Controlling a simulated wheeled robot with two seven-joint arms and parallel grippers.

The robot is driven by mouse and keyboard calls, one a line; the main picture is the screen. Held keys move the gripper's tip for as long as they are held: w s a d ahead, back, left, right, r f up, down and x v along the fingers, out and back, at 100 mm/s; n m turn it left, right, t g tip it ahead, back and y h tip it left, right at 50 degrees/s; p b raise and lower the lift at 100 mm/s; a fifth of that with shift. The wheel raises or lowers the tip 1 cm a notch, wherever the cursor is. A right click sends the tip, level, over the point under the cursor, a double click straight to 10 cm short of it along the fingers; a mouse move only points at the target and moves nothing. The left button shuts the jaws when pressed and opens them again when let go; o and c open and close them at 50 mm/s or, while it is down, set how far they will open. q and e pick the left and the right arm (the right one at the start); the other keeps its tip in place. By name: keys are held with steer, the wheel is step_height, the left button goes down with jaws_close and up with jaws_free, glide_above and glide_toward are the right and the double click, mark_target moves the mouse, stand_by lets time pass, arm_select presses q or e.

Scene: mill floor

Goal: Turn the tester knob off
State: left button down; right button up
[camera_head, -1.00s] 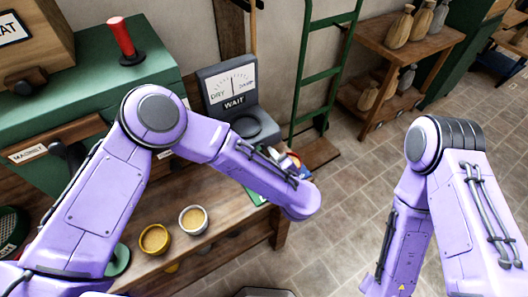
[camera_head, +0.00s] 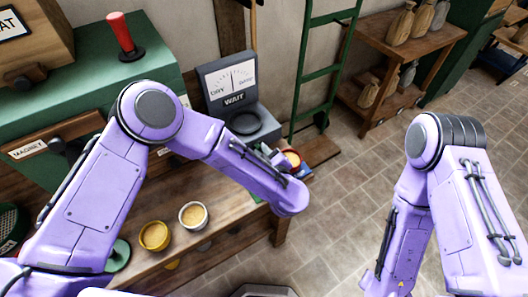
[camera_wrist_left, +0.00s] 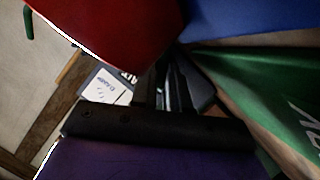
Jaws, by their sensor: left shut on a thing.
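The tester (camera_head: 226,82) stands on the far right of the bench, with a DRY-to-DAMP dial and a WAIT sign. Its needle is near the middle. A round dark dish-like part (camera_head: 246,122) is on its base; I cannot make out a separate knob. The tester also shows small in the left wrist view (camera_wrist_left: 106,86). My left gripper (camera_head: 278,160) is mostly hidden behind my forearm, right of the tester's base. It appears shut on a red bowl (camera_head: 292,159) of grain; the red wall (camera_wrist_left: 115,30) fills the wrist view's upper left. My right gripper is out of view.
A yellow bowl (camera_head: 154,236) and a white bowl (camera_head: 193,216) stand on the wooden bench (camera_head: 230,200). A green lettered mat (camera_wrist_left: 250,95) and a blue surface (camera_wrist_left: 240,18) lie close to my left gripper. A green ladder (camera_head: 322,72) leans behind.

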arm_select(q)
steer(key=shift+n+t, duration=0.3)
steer(key=shift+n, duration=0.2)
steer(key=c, duration=1.1)
jaws_free()
steer(key=shift+s, duration=0.1)
steer(key=shift+h, duration=0.3)
steer(key=b+v, duration=0.1)
steer(key=v, duration=0.8)
steer(key=shift+s+d+b, duration=0.15)
steer(key=shift+s+b, duration=0.05)
steer(key=shift+b, duration=0.1)
steer(key=shift+s+r, duration=0.15)
steer(key=shift+s, duration=0.3)
